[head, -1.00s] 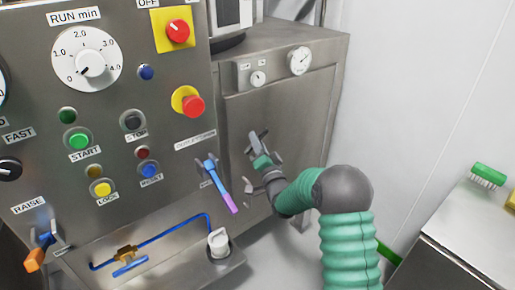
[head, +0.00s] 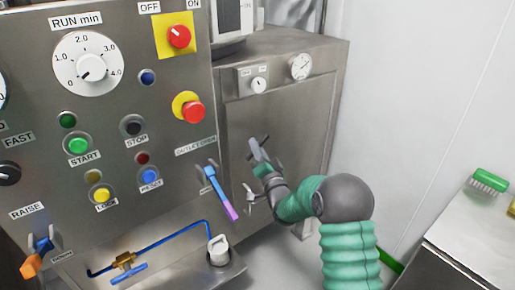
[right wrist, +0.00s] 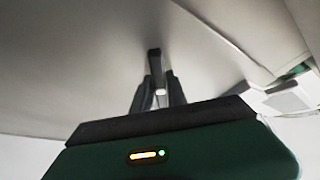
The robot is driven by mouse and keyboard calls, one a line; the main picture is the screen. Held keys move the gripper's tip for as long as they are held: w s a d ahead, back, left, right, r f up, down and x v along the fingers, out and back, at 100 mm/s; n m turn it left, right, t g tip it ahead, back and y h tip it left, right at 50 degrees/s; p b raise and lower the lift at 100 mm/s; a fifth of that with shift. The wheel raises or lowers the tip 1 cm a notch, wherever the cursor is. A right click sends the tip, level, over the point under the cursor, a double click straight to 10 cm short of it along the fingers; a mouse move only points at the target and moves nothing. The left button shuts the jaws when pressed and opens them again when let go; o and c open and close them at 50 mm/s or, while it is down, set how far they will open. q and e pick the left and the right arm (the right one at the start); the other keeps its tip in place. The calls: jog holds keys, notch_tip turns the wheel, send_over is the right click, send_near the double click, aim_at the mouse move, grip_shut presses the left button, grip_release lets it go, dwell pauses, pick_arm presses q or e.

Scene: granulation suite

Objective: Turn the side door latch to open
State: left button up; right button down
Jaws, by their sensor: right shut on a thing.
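The side door (head: 285,125) is the grey metal panel on the cabinet to the right of the control panel, and it looks closed. Its latch (head: 257,147) is a small dark grey handle near the door's left part in the head view. My right gripper (head: 263,162) is at the latch, with its green and dark wrist just below and right. In the right wrist view the latch (right wrist: 154,62) shows as a dark bar between the fingers of my right gripper (right wrist: 158,92), which is shut on it. The fingers partly hide the latch. My left gripper is not in view.
A blue lever with a purple tip (head: 220,190) sticks out left of my right gripper. A small grey fitting (head: 250,195) sits just below it. A gauge (head: 300,66) is above the door. A bench with a green brush (head: 489,180) stands at right.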

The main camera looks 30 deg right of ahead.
jog(key=shift+a+f, duration=0.15)
jog(key=shift+f, duration=0.25)
jog(key=c, duration=1.3)
grip_release()
jog(key=shift+w, duration=0.15)
jog(key=shift+r, duration=0.1)
jog(key=shift+r, duration=0.15)
jog(key=v, duration=1.7)
jog(key=shift+d+p, duration=0.25)
jog(key=shift+p, duration=0.15)
jog(key=shift+c, duration=0.3)
